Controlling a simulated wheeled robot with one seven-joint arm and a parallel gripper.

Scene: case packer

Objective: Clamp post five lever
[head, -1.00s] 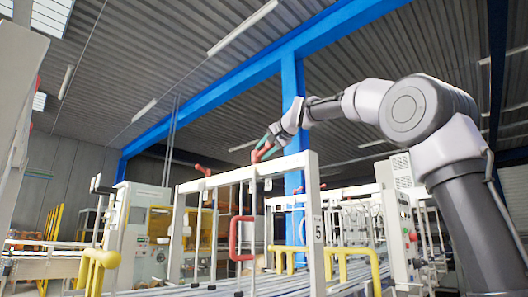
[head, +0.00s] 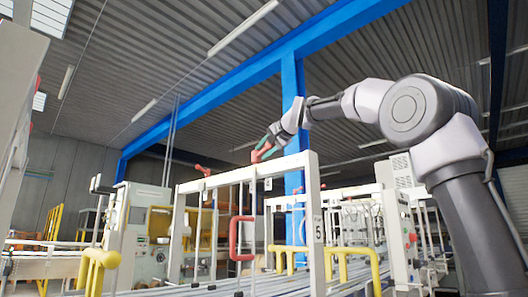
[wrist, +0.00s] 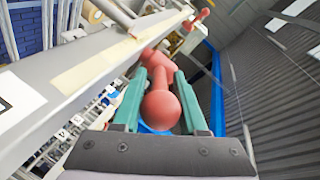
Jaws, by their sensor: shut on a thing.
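My gripper (head: 270,141) is at the top beam of the white frame, its green fingers shut on a red lever (head: 261,154). In the wrist view, the lever's round red knob (wrist: 161,110) sits between the two fingers of my gripper (wrist: 161,97). The lever's arm runs away from the camera to a red hub (wrist: 156,62) beside the pale beam. A post of the frame bears a label "5" (head: 318,229). I cannot tell from the pictures which numbered post this lever belongs to.
The frame's top beam (head: 230,176) runs close beside the fingers; it also shows in the wrist view (wrist: 75,65). Another red lever (head: 203,170) stands farther left. A red handle (head: 233,240) and yellow guards (head: 97,262) are lower down. The space above the beam is open.

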